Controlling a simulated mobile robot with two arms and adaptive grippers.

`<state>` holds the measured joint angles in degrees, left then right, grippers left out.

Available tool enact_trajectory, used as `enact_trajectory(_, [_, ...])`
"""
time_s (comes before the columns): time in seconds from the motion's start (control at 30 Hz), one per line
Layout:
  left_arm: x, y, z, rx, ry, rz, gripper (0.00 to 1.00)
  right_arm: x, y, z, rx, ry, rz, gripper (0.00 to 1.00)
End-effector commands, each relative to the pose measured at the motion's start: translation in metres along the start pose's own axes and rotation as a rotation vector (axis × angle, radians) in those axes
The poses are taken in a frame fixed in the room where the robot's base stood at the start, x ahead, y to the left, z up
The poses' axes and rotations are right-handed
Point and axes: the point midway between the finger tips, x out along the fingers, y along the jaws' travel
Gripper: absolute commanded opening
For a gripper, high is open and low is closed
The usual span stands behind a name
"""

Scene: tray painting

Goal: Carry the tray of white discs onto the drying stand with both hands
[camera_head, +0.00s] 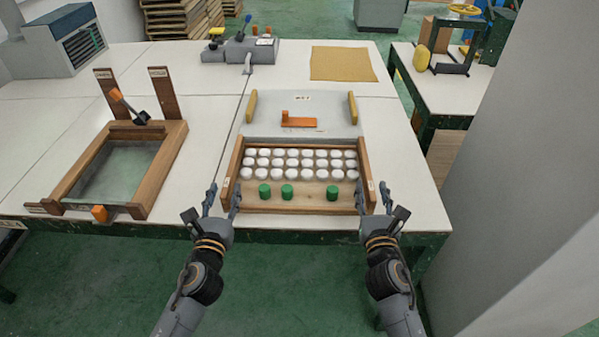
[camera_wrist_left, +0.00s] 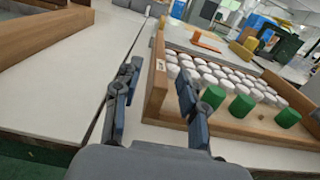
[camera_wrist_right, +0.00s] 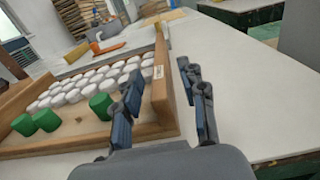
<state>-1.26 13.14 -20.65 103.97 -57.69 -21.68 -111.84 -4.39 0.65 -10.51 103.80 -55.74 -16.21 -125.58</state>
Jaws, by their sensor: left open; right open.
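The wooden tray (camera_head: 300,209) lies on the white table with several rows of white discs (camera_head: 300,162) and three green cylinders (camera_head: 287,191) in it. My left gripper (camera_head: 222,196) is open at the tray's left wall, which shows between its fingers in the left wrist view (camera_wrist_left: 158,85). My right gripper (camera_head: 372,195) is open at the right wall, which shows between its fingers in the right wrist view (camera_wrist_right: 161,82). Contact cannot be told. Just behind the tray is a pale board (camera_head: 272,108) with yellow side guides; I cannot tell whether it is the drying stand.
A wooden frame (camera_head: 165,175) with a glassy panel and two uprights stands left of the tray. An orange piece (camera_head: 299,123) lies on the pale board. A tan mat (camera_head: 342,64) and a grey device (camera_head: 250,52) are farther back. A grey column (camera_head: 520,150) rises at right.

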Motion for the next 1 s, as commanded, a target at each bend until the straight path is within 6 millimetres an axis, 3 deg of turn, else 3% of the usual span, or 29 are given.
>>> enact_trajectory(0.1, [0.021, 0.0, 0.001, -0.002, -0.001, 0.0, 0.41, 0.021, 0.0, 0.001, 0.001, -0.002, 0.0, 0.41])
enact_trajectory(0.3, [0.041, 0.001, 0.0, 0.0, 0.0, 0.001, 0.41, 0.041, 0.0, 0.0, 0.002, 0.0, -0.001, 0.41])
enact_trajectory(0.67, [0.045, 0.0, 0.0, -0.001, 0.0, 0.0, 0.41, 0.045, 0.0, 0.0, 0.001, 0.001, 0.0, 0.41])
enact_trajectory(0.7, [0.045, 0.0, 0.0, -0.001, 0.0, 0.0, 0.39, 0.045, 0.0, 0.0, 0.001, 0.001, 0.0, 0.39])
enact_trajectory(0.9, [0.045, 0.0, 0.0, -0.001, 0.0, 0.0, 0.0, 0.045, 0.0, 0.0, 0.001, 0.001, 0.0, 0.0])
enact_trajectory(1.0, [0.045, 0.0, 0.0, -0.001, 0.0, 0.0, 0.0, 0.045, 0.0, 0.0, 0.001, 0.001, 0.0, 0.0])
